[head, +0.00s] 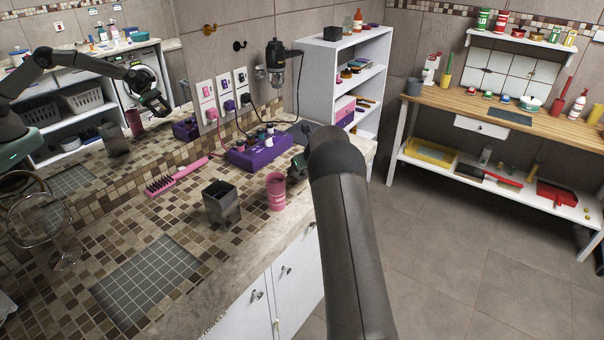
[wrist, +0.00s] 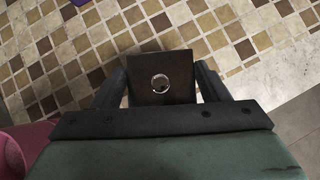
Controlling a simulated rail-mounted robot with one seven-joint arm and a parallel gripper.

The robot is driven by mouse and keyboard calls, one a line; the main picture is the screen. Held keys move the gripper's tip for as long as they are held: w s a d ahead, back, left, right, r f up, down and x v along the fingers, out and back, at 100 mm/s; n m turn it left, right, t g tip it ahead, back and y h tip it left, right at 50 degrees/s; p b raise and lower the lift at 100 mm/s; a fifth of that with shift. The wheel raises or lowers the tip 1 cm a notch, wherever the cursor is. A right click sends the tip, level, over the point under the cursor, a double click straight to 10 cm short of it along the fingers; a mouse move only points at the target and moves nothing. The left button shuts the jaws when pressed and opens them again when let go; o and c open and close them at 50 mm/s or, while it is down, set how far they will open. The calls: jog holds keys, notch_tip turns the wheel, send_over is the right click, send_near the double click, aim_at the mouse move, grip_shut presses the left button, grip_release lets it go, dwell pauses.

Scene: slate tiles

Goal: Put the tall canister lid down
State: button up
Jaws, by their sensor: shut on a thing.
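The dark square lid (wrist: 178,66) with a small round metal knob is between my gripper's (wrist: 161,78) two fingers in the wrist view. My gripper is shut on it, above the tiled counter. In the head view my gripper (head: 299,165) is mostly hidden behind my arm, to the right of the pink cup, and I cannot make out the lid there. A dark square canister (head: 224,211) stands upright and open-topped on the counter, left of the pink cup. I cannot tell how high the lid is above the tiles.
The pink cup (head: 277,194) stands near the counter's front edge; its side also shows in the wrist view (wrist: 14,155). A purple box (head: 258,155) and a pink brush (head: 176,176) lie behind. A grey grid mat (head: 145,282) lies at front left. A mirror reflects my arm.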

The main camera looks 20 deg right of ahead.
aim_at(304, 173)
jog(key=shift+w+f, duration=0.2)
jog(key=shift+f, duration=1.55)
jog(key=shift+f, duration=0.1)
jog(key=o, duration=1.1)
jog(key=shift+c, duration=0.2)
